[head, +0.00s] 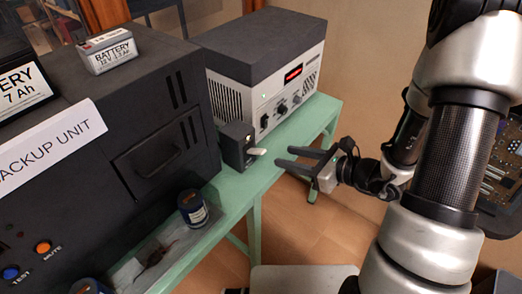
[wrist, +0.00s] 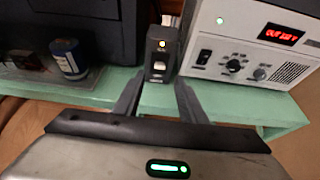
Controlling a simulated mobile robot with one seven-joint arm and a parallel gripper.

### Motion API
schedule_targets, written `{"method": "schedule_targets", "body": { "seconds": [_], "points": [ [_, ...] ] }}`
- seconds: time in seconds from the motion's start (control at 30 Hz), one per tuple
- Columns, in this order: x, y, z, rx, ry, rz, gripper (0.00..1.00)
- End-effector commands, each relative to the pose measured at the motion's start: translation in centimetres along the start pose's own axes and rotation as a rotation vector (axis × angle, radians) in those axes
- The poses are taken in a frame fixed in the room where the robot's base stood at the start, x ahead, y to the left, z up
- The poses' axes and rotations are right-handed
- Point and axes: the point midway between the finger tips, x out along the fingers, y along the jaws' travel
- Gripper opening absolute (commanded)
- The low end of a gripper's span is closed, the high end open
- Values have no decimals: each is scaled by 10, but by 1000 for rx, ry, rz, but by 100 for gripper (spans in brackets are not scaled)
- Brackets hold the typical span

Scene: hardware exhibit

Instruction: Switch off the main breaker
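The breaker looks to be a small dark box (head: 237,146) standing on the green bench between the backup unit and the white instrument. Its pale lever (head: 257,151) sticks out toward my gripper. In the wrist view the box (wrist: 152,55) stands straight ahead, with a small light above the lever (wrist: 159,67). My gripper (head: 283,156) is open and empty, to the right of the lever in the head view. In the wrist view its fingers (wrist: 159,80) are spread either side of the lever's line, apparently short of it.
The dark backup unit (head: 120,115) carries batteries (head: 107,50) and has a blue can (head: 192,208) in front. A white instrument (head: 265,75) with a red display stands behind the box. The green bench (head: 232,190) is bare in front of the box.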

Motion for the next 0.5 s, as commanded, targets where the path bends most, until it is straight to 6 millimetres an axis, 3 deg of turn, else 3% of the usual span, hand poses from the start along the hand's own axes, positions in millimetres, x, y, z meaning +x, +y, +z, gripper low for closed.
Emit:
{"method": "schedule_targets", "body": {
  "seconds": [0.3, 0.5],
  "points": [
    [71, 1, -1, -3, 1, 5, 38],
    [100, 0, 0, -3, 1, 2, 38]
  ]
}}
